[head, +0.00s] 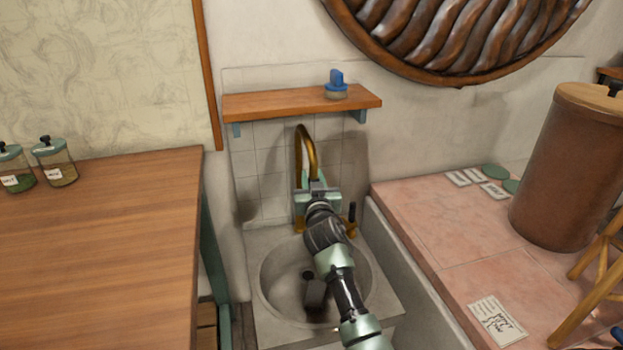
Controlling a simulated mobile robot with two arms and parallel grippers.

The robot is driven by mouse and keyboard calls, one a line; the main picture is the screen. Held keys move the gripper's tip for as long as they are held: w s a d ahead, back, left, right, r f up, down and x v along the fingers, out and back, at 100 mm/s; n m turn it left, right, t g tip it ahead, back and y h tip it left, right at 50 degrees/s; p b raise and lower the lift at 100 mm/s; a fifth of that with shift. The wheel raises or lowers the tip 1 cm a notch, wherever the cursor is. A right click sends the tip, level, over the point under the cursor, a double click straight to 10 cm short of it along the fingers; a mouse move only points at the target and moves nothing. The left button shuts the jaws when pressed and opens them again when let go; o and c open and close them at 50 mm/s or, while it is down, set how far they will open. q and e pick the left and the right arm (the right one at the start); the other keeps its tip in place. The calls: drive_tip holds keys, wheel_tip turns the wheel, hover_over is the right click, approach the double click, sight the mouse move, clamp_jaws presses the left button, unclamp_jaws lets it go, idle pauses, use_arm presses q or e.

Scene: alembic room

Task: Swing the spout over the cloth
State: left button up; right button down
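The brass gooseneck spout (305,141) rises behind the sink basin (276,287) against the tiled wall. My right gripper (309,183) is at the spout, in front of its lower part and free end. The gripper body hides the fingertips' contact, so I cannot tell whether they are closed on the spout. A dark patch (315,292) shows in the basin near the drain; I cannot tell whether it is an object or a shadow. I cannot make out a cloth. My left gripper is not in view.
A wooden shelf (290,102) with a blue-topped item (337,84) is above the spout. A wooden counter (95,255) with jars is at left. A pink tiled counter (450,225) with a brown drum (560,165) is at right. A small brass tap (352,218) stands right of the gripper.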

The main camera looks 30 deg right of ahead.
drive_tip(key=c, duration=1.1)
unclamp_jaws()
drive_tip(key=shift+a, duration=0.1)
